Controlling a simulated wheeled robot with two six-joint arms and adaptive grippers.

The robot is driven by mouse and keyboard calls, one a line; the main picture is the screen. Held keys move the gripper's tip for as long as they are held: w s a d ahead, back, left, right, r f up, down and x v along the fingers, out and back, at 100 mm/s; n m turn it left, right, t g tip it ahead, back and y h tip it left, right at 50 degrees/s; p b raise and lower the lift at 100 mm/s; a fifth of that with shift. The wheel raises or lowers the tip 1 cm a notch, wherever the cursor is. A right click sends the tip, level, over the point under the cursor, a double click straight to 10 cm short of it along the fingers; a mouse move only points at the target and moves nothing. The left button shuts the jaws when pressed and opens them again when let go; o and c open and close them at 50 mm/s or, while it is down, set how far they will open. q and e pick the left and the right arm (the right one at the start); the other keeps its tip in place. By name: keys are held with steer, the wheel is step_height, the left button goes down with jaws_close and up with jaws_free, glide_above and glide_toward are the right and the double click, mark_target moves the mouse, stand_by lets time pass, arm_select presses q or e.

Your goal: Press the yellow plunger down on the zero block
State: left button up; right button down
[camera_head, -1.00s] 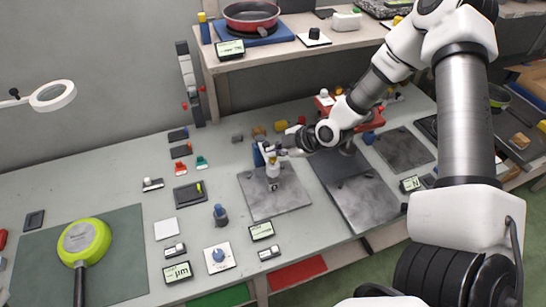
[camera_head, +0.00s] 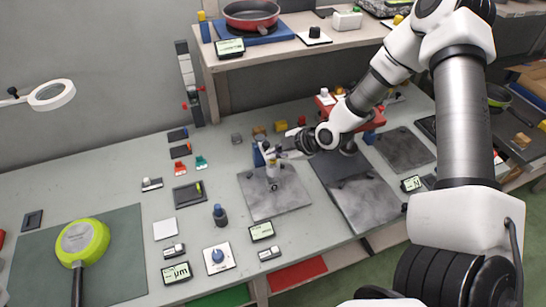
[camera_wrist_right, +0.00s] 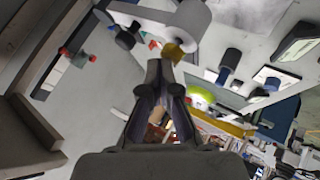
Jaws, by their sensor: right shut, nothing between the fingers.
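The zero block (camera_head: 273,175) is a small pale upright cylinder on a grey stone plate (camera_head: 290,200), with a "0" mark in front of it. Its yellow plunger (camera_wrist_right: 172,52) shows in the right wrist view, sticking out of the block's pale cylinder (camera_wrist_right: 185,28) toward my fingers. My right gripper (camera_wrist_right: 160,68) is shut and empty, its fingertips right at the plunger; I cannot tell whether they touch. My left gripper is not in view.
A blue holder (camera_head: 258,156) stands just behind the block. A blue-topped dark post (camera_head: 220,214) and a small display (camera_head: 262,231) are nearby in front. Dark plates (camera_head: 368,203) lie to the right. A green pan (camera_head: 83,240) is far left.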

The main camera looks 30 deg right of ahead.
steer(key=shift+f+b, duration=0.3)
steer(key=shift+f, duration=0.1)
steer(key=shift+s+a+f, duration=0.1)
steer(key=shift+s+f, duration=0.15)
steer(key=shift+f, duration=0.05)
stand_by(0.8)
steer(key=shift+w+d+r+p, duration=0.1)
steer(key=shift+w+r+p, duration=0.05)
steer(key=shift+r+p, duration=0.35)
steer(key=shift+w+d+r+p, duration=0.1)
steer(key=shift+w+r+p, duration=0.05)
steer(key=shift+r+p, duration=0.7)
steer(key=shift+r, duration=0.25)
steer(key=shift+w, duration=0.1)
step_height(320, 180, up, 5)
steer(key=p, duration=0.5)
steer(key=shift+r, duration=0.1)
